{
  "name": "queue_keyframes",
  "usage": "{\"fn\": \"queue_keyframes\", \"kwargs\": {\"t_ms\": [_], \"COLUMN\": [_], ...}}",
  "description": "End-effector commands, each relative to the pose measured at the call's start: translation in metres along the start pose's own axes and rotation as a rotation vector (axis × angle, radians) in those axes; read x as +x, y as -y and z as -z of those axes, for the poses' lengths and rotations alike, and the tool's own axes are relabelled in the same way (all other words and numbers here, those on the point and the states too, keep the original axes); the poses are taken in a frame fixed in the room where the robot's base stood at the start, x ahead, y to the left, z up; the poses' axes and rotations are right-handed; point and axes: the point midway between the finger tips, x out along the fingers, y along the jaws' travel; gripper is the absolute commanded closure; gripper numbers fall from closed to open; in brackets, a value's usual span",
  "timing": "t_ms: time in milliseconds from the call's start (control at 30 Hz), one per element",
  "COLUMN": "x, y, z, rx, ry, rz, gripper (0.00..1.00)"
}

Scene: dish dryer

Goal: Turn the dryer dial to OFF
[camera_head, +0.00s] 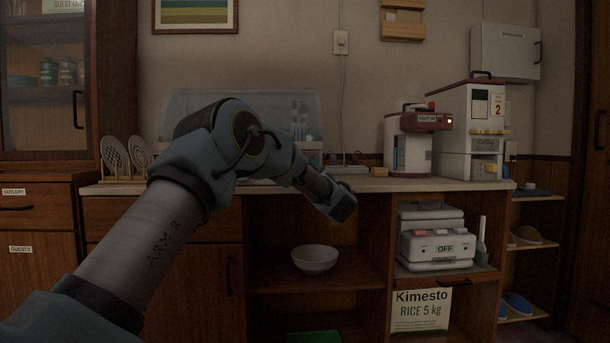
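The dish dryer (180,101) stands on the counter at the back, left of centre, with a clear hood. My arm crosses in front of it and hides much of its lower front. Its dial cannot be made out. A few dish shapes show faintly under the right side of the hood. My gripper (344,207) hangs in front of the counter edge, to the right of and lower than the dryer, and appears apart from it. Its fingers are dark and small, so I cannot tell whether they are open or shut.
The counter (385,184) holds a red-and-white appliance (408,143) and a rice dispenser (470,130) at right, and a wooden plate rack (121,184) at left. Open space lies before the shelves.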

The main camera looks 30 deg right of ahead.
Motion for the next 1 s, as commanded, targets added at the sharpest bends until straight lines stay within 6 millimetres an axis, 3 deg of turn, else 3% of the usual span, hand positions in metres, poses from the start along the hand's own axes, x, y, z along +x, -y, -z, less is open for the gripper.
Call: {"fn": "queue_keyframes", "kwargs": {"t_ms": [600, 1000], "x": [0.0011, 0.0011], "y": [-0.0046, -0.006], "z": [0.002, 0.0022], "rx": [-0.516, -0.706], "ry": [-0.001, 0.0], "rz": [0.216, 0.294], "gripper": [0.93, 0.93]}}
